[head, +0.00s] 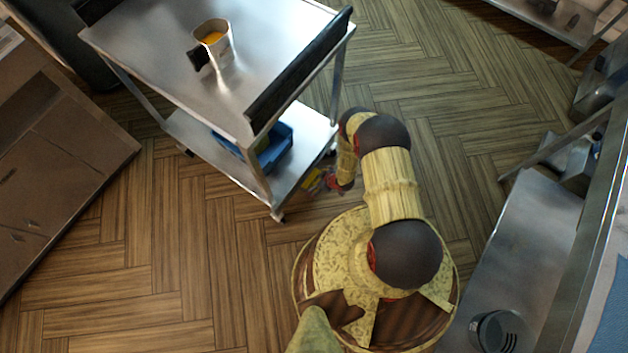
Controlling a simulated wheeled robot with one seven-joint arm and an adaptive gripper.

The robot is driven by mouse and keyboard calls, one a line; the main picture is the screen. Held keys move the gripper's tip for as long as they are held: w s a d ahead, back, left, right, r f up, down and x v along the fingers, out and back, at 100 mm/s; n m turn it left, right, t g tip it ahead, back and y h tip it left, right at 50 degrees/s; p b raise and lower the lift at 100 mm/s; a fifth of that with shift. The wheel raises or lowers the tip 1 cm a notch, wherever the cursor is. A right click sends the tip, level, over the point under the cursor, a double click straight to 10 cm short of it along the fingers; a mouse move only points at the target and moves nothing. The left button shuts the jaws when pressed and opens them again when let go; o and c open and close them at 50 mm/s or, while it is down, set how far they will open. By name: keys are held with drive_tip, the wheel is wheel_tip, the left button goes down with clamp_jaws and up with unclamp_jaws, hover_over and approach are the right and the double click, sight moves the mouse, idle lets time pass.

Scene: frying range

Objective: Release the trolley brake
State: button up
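The steel two-shelf trolley (160,45) stands at the upper left of the head view, with black bars along its top edges. A caster (279,215) shows under its near corner. I cannot make out the brake; it is too small or hidden by the lower shelf and my arm. My arm bends over and down to floor level on the trolley's right side. My gripper (314,182) is low beside the lower shelf's right edge, partly hidden and small. I cannot tell whether its fingers are open or shut, or touching anything.
A container with orange contents (213,40) stands on the trolley's top, and a blue crate (273,150) on its lower shelf. A brown cabinet (50,170) is at left. Steel counters (530,250) line the right. The wooden floor (140,290) is clear at lower left.

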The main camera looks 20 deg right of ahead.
drive_tip(key=shift+r, duration=0.1)
drive_tip(key=v, duration=1.1)
drive_tip(key=shift+s+r, duration=0.25)
drive_tip(key=shift+r, duration=0.1)
drive_tip(key=shift+d, duration=0.1)
